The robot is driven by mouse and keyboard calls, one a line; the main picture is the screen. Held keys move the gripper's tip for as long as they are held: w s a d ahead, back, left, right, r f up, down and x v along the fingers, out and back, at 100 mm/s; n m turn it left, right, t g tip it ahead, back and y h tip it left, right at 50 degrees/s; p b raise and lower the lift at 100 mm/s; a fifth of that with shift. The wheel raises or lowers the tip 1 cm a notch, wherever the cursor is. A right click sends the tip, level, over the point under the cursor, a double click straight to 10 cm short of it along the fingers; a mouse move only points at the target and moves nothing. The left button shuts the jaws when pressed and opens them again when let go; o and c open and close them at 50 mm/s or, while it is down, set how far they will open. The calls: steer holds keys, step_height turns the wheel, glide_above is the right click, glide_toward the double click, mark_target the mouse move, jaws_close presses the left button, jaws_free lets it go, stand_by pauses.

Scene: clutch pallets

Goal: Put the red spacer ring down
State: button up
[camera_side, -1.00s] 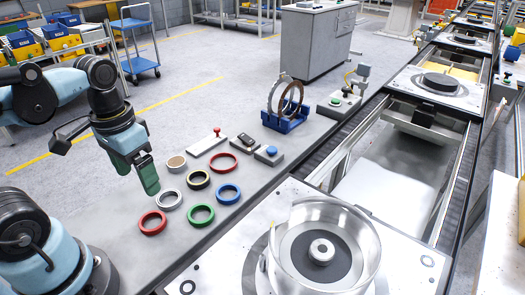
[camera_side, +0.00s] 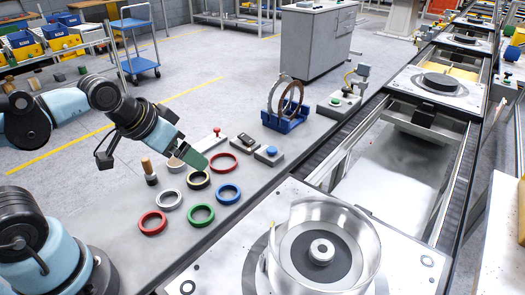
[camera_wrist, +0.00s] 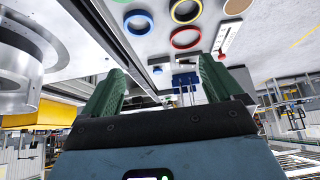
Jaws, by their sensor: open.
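In the side view one red ring (camera_side: 153,222) lies flat at the front left of the grey bench, and another red ring (camera_side: 223,163) lies farther back. One red ring (camera_wrist: 186,37) also shows in the wrist view. My gripper (camera_side: 200,163) is tilted above the bench, near the yellow-and-black ring (camera_side: 198,180) and just left of the farther red ring. In the wrist view my gripper (camera_wrist: 161,68) has its two green fingers wide apart, with no ring between them. I cannot tell its exact height above the bench.
Silver (camera_side: 169,199), green (camera_side: 201,215) and blue (camera_side: 228,194) rings lie close by. A wooden-handled tool (camera_side: 149,172), a red-knobbed slab (camera_side: 203,144), a blue-button box (camera_side: 268,156) and a blue rack (camera_side: 285,120) share the bench. A metal housing (camera_side: 323,245) stands at right.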

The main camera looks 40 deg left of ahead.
steer(key=s+a+f+m+g, duration=0.1)
steer(key=s+a+g, duration=0.1)
steer(key=s+g, duration=0.65)
steer(key=t, duration=0.2)
glide_above(154, 225)
steer(key=shift+s+d+f, duration=0.1)
steer(key=shift+s+f, duration=0.05)
steer(key=shift+f, duration=1.65)
steer(key=shift+s+f, duration=0.1)
steer(key=shift+f, duration=1.65)
steer(key=shift+f, duration=0.1)
steer(key=shift+w+f, duration=0.15)
steer(key=shift+f, duration=0.6)
steer(key=shift+w+f, duration=0.1)
steer(key=shift+f, duration=1.65)
steer(key=shift+c, duration=0.2)
steer(key=c, duration=1.2)
steer(key=shift+o, duration=0.2)
